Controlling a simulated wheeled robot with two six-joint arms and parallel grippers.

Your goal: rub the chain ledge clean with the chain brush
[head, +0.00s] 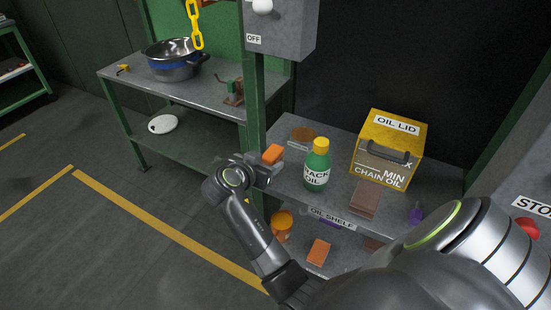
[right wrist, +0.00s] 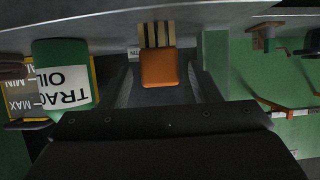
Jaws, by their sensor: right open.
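An orange block (head: 272,154) that looks like the chain brush is at the left end of the upper oil shelf. In the right wrist view this brush (right wrist: 158,68) has an orange body with pale and dark bristle strips. My right gripper (head: 259,163) is at the brush, at the shelf's left edge. In the right wrist view its open fingers (right wrist: 166,88) are on either side of the orange body; I cannot tell whether they touch it. No label in view reads chain ledge, so I cannot tell which surface it is. My left gripper is not in view.
A green TRACK OIL bottle (head: 317,168) stands right of the brush, with a yellow CHAIN OIL box (head: 390,148) beyond it. A brown block (head: 365,198) lies in front of the box. A workbench (head: 125,76) with a steel pot (head: 174,62) stands back left; a yellow chain (head: 195,25) hangs above.

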